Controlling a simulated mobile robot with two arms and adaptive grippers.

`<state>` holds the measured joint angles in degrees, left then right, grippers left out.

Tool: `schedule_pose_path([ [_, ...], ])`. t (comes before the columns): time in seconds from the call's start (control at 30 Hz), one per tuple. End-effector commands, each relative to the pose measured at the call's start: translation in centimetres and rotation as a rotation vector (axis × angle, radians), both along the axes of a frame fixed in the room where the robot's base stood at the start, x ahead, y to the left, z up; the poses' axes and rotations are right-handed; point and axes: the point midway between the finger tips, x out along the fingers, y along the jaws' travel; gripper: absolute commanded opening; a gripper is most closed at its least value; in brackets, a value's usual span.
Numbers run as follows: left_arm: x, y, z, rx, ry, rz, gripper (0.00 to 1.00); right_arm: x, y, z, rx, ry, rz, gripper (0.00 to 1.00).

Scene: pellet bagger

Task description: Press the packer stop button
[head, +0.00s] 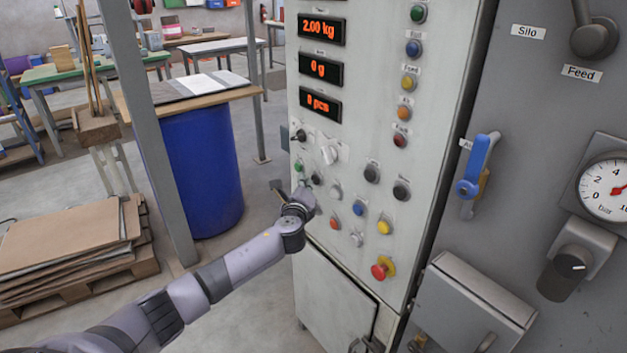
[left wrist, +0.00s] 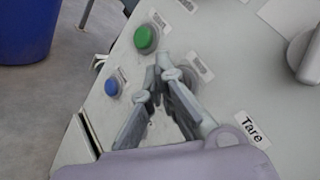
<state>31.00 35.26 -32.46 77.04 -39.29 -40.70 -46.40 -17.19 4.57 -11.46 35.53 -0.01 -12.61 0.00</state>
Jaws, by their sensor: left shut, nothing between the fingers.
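A pale control panel (head: 341,130) carries several coloured buttons and small labels. I cannot read which label marks the packer stop button. My left gripper (head: 304,188) is shut and empty, close to the panel's lower left part. A green button (head: 298,167) and a dark button (head: 316,179) are just above and right of it, and a red button (head: 334,222) is below right. The fingers hide part of the panel. Contact cannot be told.
A red mushroom button (head: 383,268) on a yellow base sits low on the panel. A grey box (head: 478,300) juts out at lower right. A blue drum (head: 204,170) and a grey post (head: 150,130) stand left of the panel. A label "Tare" (left wrist: 252,129) is near the fingers.

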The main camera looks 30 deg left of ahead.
Motion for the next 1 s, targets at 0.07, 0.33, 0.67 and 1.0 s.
schedule_pose_path([
  [0.07, -0.4, 0.2, 0.1, 0.001, 0.001, 0.001, 0.0, 0.0, 0.0, 0.3, 0.0, 0.0, 0.0, 0.4],
  [0.33, -0.5, 0.3, 0.0, 0.001, 0.001, 0.001, 0.0, 0.0, 0.0, 0.3, 0.0, 0.0, 0.0, 0.4],
  [0.67, -2.8, 1.3, 0.1, 0.001, 0.002, 0.003, 0.0, 0.0, 0.0, 1.5, 0.0, 0.0, 0.0, 0.4],
  [1.0, -5.7, 2.4, 0.1, 0.001, 0.002, 0.001, 0.0, 0.0, 0.0, 2.4, 0.0, 0.0, 0.0, 0.4],
])
